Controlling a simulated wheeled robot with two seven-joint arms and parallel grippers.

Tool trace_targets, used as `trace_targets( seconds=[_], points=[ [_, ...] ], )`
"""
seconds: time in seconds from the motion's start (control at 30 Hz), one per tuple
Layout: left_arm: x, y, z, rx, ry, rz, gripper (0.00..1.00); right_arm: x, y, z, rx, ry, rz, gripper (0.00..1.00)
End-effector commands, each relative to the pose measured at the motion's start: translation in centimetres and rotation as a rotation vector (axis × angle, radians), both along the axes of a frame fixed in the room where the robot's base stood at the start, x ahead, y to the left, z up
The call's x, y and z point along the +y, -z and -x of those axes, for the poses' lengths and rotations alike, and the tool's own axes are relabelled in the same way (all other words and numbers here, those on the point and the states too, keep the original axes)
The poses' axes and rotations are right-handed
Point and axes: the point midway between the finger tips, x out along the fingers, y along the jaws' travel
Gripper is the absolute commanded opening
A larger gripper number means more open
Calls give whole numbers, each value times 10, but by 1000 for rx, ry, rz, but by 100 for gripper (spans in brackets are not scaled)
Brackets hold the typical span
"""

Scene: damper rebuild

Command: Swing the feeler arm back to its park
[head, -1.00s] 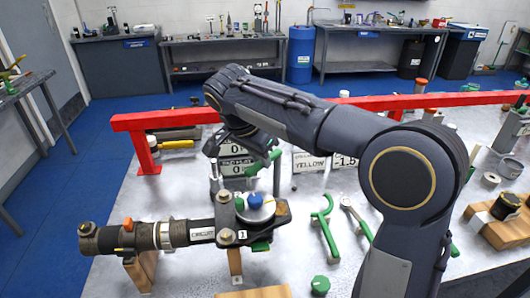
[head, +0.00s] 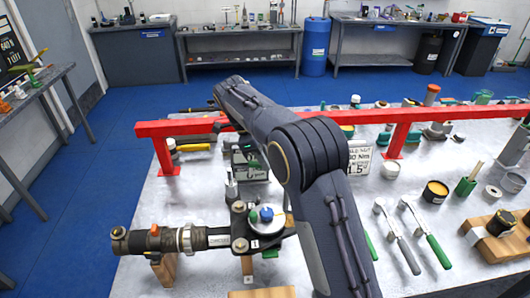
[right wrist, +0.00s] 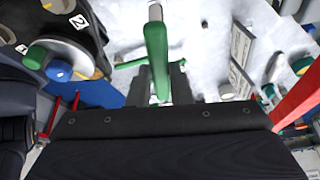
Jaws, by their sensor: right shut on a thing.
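In the right wrist view a green handle (right wrist: 156,45) on a pale metal rod runs up between my right fingers, and I take it to be the feeler arm's grip. My right gripper (right wrist: 163,88) is shut on it. In the head view my right arm hides most of the gripper and handle. The damper (head: 150,240), a dark cylinder, lies level in its mount at the left. Beside its right end is a pale dial with a blue knob (head: 266,214), which also shows in the right wrist view (right wrist: 60,71). My left gripper is not in view.
A red rail (head: 180,128) crosses the bench behind the damper. A wooden block with a dark ring (head: 500,236) stands farther right.

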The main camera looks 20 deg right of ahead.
Motion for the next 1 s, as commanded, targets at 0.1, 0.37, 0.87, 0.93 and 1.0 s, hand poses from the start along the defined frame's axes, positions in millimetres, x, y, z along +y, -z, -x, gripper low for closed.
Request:
trace_targets(
  seconds=[0.1, 0.37, 0.87, 0.93, 1.0],
  points=[
    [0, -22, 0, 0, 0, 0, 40, -5, -6, -7, -1, 114, 3, 0],
    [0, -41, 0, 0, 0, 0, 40, -16, -3, -20, -3, 360, 0, 0],
    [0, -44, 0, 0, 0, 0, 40, -40, 0, -33, -4, 828, 0, 0],
    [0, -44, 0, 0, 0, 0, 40, -43, -1, -33, -6, 889, 0, 0],
    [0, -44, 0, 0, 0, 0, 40, -45, -1, -33, -4, 944, 0, 0]
  ],
)
